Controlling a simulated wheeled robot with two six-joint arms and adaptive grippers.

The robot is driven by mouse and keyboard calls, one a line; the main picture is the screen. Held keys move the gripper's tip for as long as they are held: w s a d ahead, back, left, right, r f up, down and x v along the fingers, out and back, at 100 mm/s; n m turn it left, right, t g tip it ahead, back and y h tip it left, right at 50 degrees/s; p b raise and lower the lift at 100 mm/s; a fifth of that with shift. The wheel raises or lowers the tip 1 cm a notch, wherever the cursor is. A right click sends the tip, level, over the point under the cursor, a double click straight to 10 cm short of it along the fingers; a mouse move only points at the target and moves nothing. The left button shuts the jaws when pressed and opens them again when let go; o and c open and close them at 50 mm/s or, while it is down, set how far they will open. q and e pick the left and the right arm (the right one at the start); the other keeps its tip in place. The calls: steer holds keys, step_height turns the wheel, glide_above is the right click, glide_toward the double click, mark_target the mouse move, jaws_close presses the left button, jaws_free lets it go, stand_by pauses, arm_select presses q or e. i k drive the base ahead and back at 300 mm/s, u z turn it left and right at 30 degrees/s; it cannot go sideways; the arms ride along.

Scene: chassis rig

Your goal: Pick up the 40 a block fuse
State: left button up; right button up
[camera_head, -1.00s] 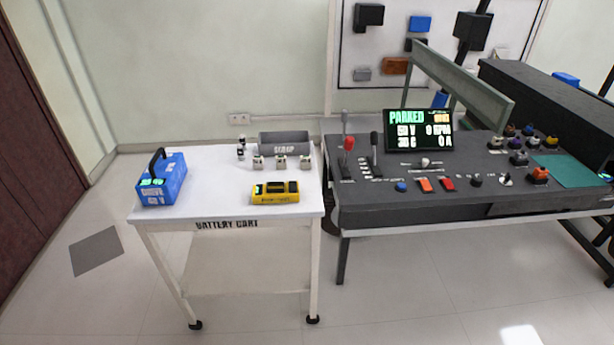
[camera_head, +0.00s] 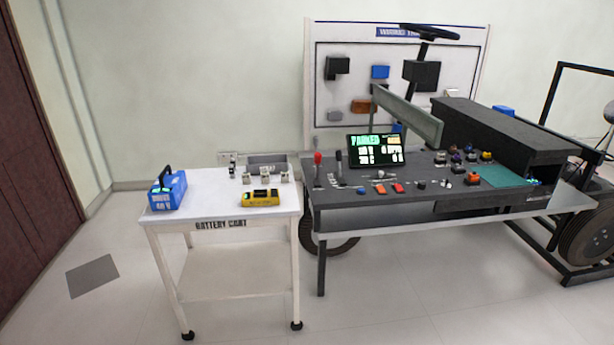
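Several small pale block-shaped pieces, which look like block fuses, stand in a row on the white cart; one is at the left (camera_head: 246,178), one in the middle (camera_head: 265,178) and one at the right (camera_head: 285,176). Their ratings are too small to read, so I cannot tell which is the 40 A one. A grey bin (camera_head: 268,160) stands behind them. A yellow device (camera_head: 259,198) lies in front of them. Neither of my grippers shows in this view.
The white battery cart (camera_head: 215,215) also bears a blue battery (camera_head: 167,191) at its left and a small dark-and-white item (camera_head: 232,168). The dark console bench (camera_head: 420,205) with a lit screen (camera_head: 375,150) stands to the right. Open floor (camera_head: 390,310) lies in front.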

mark_target(285, 175)
steer(key=z, duration=0.65)
steer(key=i, duration=0.9)
steer(key=z, duration=0.4)
